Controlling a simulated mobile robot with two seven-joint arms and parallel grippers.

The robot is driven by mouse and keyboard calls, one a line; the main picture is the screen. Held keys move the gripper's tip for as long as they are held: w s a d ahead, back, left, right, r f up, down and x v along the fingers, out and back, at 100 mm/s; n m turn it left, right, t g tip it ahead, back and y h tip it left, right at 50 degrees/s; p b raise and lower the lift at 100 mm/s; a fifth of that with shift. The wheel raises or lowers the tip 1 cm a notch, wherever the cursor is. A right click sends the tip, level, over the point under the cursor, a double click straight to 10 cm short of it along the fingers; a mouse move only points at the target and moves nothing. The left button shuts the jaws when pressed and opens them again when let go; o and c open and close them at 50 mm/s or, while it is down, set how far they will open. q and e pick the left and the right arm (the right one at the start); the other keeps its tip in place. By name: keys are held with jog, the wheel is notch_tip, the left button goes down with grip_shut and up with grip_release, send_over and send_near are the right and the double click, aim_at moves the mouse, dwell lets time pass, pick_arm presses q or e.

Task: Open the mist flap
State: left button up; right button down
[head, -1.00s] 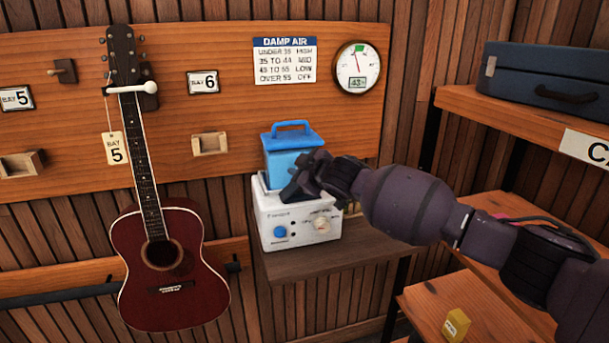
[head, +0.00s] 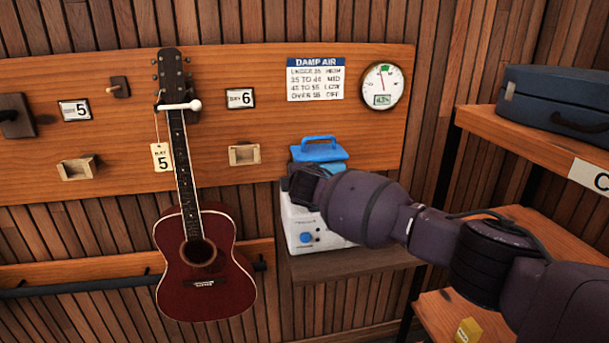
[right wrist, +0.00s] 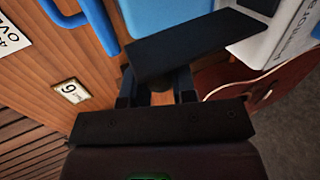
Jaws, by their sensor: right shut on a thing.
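The mist unit has a white base (head: 302,236) with a blue knob and a blue tank with a handle (head: 318,150). It stands on a small wooden shelf. My right gripper (head: 303,186) is in front of the unit and covers the tank's lower part and the base's top. In the right wrist view, a flat dark slab, seemingly the mist flap (right wrist: 190,46), lies across the fingers of my right gripper (right wrist: 158,82), which is shut on it. The slab looks tilted; the contact and its hinge are hidden. My left gripper is out of view.
A damp air chart (head: 315,79) and a round gauge (head: 383,86) are above. A blue case (head: 555,98) lies on the right shelf. A yellow block (head: 467,331) is below it.

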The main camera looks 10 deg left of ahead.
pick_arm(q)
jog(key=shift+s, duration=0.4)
pick_arm(e)
jog(key=shift+s+a+f+n+h, duration=0.25)
jog(key=shift+a+n+h, duration=0.15)
jog(key=shift+a+n, duration=0.15)
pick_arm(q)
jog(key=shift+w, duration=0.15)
pick_arm(e)
jog(key=c, duration=1.2)
grip_release()
jog(key=shift+c, duration=0.2)
pick_arm(q)
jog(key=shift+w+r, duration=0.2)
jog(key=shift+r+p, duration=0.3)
jog(key=shift+p, duration=0.25)
pick_arm(e)
jog(key=v, duration=1)
jog(key=shift+s, duration=0.35)
